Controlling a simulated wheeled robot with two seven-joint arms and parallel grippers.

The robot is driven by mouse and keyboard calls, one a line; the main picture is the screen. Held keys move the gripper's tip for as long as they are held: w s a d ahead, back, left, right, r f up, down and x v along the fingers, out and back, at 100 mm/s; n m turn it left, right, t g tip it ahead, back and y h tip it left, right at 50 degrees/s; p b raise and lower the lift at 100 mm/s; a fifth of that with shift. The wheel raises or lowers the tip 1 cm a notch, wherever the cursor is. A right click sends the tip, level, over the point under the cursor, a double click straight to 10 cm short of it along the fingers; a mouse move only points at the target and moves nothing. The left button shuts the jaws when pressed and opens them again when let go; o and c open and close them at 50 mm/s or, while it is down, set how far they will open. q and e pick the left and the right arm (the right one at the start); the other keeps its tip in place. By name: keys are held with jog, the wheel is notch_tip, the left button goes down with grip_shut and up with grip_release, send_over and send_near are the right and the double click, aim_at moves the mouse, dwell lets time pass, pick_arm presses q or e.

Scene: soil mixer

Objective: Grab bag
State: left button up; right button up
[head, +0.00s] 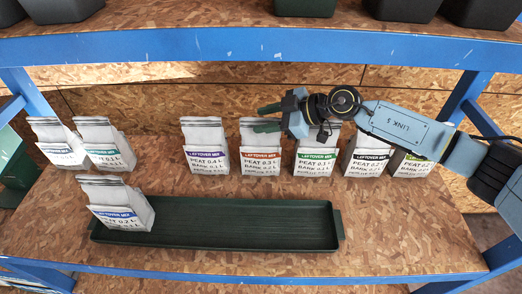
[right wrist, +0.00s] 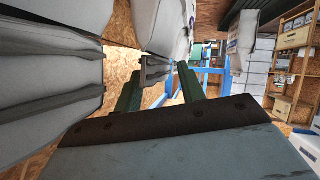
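Several grey-white paper bags with folded tops stand on the wooden shelf. In the head view, a purple-label bag (head: 207,150), a red-label bag (head: 261,162) and a green-label bag (head: 315,163) stand in the middle of a row. My right gripper (head: 268,118) reaches in from the right at the height of the bag tops, its green fingers pointing left, in front of the red-label bag's top. In the right wrist view its fingers (right wrist: 160,92) are apart, with a folded grey bag top (right wrist: 155,70) showing between them, farther off. I cannot tell whether they touch any bag. My left gripper is out of view.
A long dark green tray (head: 270,237) lies at the shelf's front; a blue-label bag (head: 122,213) stands at its left end. Two bags (head: 60,152) stand at the back left. A blue beam (head: 200,45) crosses above. Blue posts flank the shelf.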

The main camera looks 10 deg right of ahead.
grip_shut()
jog(key=shift+s+f, duration=0.1)
jog(key=shift+f, duration=0.1)
dwell(1.0)
